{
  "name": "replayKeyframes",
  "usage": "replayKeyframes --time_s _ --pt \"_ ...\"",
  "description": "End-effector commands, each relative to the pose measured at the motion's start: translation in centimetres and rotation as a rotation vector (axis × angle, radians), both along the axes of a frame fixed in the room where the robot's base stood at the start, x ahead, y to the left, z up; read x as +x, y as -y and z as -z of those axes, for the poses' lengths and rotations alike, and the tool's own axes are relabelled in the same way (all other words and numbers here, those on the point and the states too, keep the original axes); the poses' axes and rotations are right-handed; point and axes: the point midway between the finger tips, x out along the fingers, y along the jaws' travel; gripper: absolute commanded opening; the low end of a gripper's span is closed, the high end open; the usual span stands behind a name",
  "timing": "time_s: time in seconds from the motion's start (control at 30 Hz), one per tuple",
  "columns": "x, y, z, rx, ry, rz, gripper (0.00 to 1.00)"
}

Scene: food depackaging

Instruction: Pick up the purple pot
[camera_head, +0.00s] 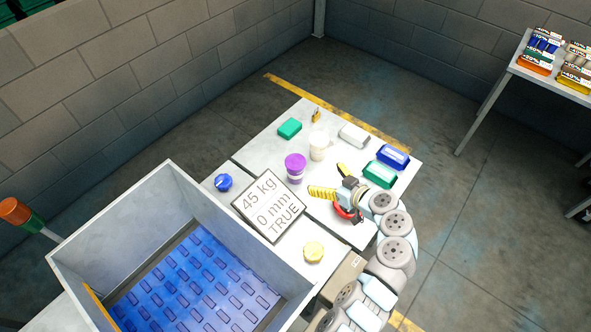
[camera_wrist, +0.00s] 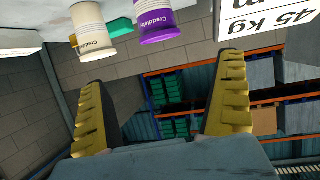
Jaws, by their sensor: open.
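The purple pot (camera_head: 295,168) stands upright on the light table. In the wrist view the purple pot (camera_wrist: 157,25) shows at the top, beyond the fingertips, with a white band reading "Creddalo". My gripper (camera_head: 333,180) is to the right of the pot in the head view, with its yellow fingers spread apart. In the wrist view my gripper (camera_wrist: 163,75) is open, with nothing between its fingers.
A cream pot (camera_head: 319,146) stands close behind the purple pot. A green box (camera_head: 290,128), a white box (camera_head: 353,135), a blue pack (camera_head: 394,156) and a green pack (camera_head: 379,174) lie around. A sign panel (camera_head: 268,205) is in front. A large grey bin (camera_head: 130,222) stands lower left.

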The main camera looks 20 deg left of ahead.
Motion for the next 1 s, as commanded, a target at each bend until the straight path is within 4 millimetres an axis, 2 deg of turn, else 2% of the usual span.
replayKeyframes --time_s 0.23,0.7,1.0 --pt "1.2 -2.7 1.2 0.001 -0.004 -0.003 1.00" --pt "3.3 -6.7 3.2 0.001 -0.004 -0.001 1.00" --pt "4.0 -7.9 3.8 0.000 -0.001 0.003 1.00"
